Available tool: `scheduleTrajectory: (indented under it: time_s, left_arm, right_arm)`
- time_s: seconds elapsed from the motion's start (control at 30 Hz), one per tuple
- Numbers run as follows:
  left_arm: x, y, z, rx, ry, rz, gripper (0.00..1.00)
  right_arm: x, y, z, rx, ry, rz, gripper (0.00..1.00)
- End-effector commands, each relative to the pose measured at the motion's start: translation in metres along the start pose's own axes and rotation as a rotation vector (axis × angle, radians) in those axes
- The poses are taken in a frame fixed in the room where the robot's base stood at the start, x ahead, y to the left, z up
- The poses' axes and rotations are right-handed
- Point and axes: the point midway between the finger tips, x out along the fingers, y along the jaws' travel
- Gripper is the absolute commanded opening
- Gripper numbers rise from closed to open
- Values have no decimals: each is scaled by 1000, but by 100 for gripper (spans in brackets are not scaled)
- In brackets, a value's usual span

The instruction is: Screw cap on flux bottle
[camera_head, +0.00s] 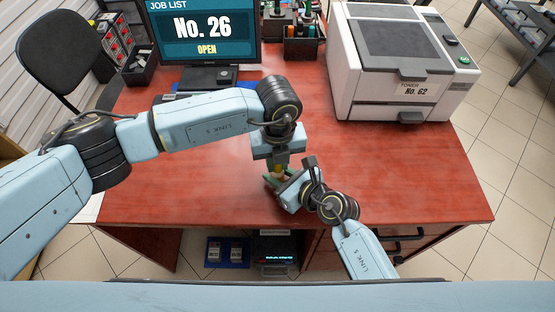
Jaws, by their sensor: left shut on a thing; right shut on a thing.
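My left gripper (279,163) points down over the middle of the red desk and is shut on a small yellowish thing (279,169), which looks like the cap or top of the flux bottle. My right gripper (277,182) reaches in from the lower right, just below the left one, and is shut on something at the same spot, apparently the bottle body. The two grippers almost touch and hide most of the bottle. I cannot tell whether the cap is seated on the neck or how it is threaded.
A monitor (205,30) stands at the back left of the red desk (400,165). A white toner printer (400,65) fills the back right. A dark organizer (303,42) with small bottles stands between them. The desk to the right of my grippers is clear.

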Motion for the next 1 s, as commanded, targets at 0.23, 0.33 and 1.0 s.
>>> scheduleTrajectory:
  time_s: [0.23, 0.33, 1.0]
  left_arm:
    - [0, 0, 0, 9, 1, -1, 0]
    - [0, 0, 0, 8, 1, 0, 29]
    - [-29, 0, 1, 7, -2, -2, 43]
  right_arm:
    - [0, 0, 0, 0, 0, 1, 0]
    - [0, 0, 0, 0, 0, 1, 0]
    - [0, 0, 0, 0, 0, 1, 0]
